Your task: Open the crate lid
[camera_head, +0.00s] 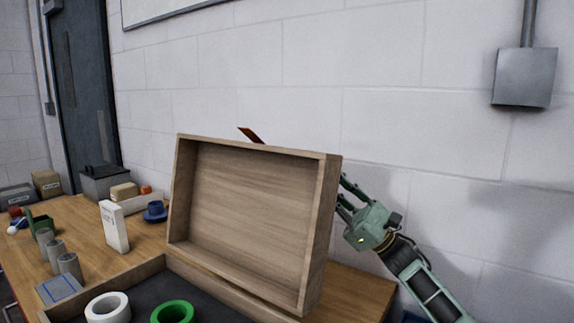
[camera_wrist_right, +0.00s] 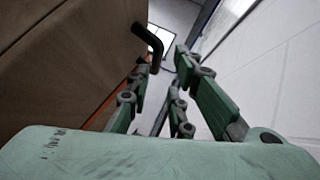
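The wooden crate lid (camera_head: 255,215) stands raised, its hollow inner side facing me. The open crate (camera_head: 105,277) lies below it, its dark interior partly in view. My right gripper (camera_head: 343,193) is behind the lid's right edge, with its fingertips partly hidden there. In the right wrist view, the right gripper (camera_wrist_right: 162,58) has its two fingers apart with nothing between them. The brown panel beside it looks like the lid's outer side (camera_wrist_right: 60,60). A dark bent handle (camera_wrist_right: 150,42) sticks out from that panel near the left fingertip; I cannot tell whether they touch. My left gripper is not in view.
A white tape roll (camera_head: 93,308) and a green one (camera_head: 158,315) are in the crate. Grey cylinders (camera_head: 69,266), a white box (camera_head: 114,228) and a blue object (camera_head: 155,211) stand left on the table (camera_head: 150,245). A wall (camera_head: 440,130) rises behind.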

